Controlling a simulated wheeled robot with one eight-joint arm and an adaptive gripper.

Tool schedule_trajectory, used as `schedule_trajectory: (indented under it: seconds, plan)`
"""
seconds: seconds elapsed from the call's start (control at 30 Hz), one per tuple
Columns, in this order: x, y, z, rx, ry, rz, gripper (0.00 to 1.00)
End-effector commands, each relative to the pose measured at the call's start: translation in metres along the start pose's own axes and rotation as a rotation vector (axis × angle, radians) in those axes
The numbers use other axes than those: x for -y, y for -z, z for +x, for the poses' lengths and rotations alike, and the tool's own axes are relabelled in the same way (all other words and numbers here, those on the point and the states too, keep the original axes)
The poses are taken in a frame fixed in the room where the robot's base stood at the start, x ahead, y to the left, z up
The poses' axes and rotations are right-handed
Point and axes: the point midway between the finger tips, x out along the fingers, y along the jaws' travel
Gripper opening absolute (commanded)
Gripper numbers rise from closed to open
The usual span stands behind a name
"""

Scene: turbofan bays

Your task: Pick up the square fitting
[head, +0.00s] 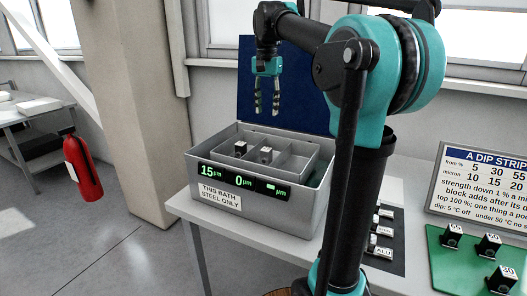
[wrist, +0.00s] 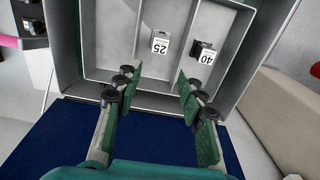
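My gripper (head: 267,106) is open and empty above the back of the grey bath (head: 262,207). In the wrist view my gripper (wrist: 156,76) has its two fingers wide apart with nothing between them. Inside the bath are two small dark blocks with white labels, a "25" block (wrist: 160,44) and a "40" block (wrist: 203,53). They stand beyond the fingertips, apart from them. Several small metal pieces (head: 383,232) lie on a dark labelled card on the bench, partly behind my arm. I cannot tell which piece is the square fitting.
The bath has inner dividers and a blue upright panel (head: 284,88) behind it. A green mat (head: 450,266) with labelled black blocks (head: 488,244) lies at right, before a sign (head: 485,185). A red extinguisher (head: 83,168) is at left. My arm crosses the bench.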

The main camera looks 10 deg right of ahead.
Motion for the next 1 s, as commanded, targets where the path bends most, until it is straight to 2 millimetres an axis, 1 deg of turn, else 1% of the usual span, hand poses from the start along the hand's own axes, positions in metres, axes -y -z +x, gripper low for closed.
schedule_trajectory:
  seconds: [0.07,0.17,0.5,0.6,0.7,0.87,1.0]
  plan:
    - [0.0,0.0,0.006,0.0,0.0,0.0,0.4]
    - [0.0,0.0,0.021,0.0,0.0,0.0,0.4]
    - [0.0,0.0,0.088,0.0,0.0,0.0,0.4]
    - [0.0,0.0,0.104,0.0,0.0,0.0,0.4]
    - [0.0,0.0,0.115,0.0,0.0,0.0,0.4]
    - [0.0,-0.001,0.123,0.0,0.0,0.0,0.4]
    - [-0.001,-0.003,0.139,0.0,0.0,0.0,0.4]
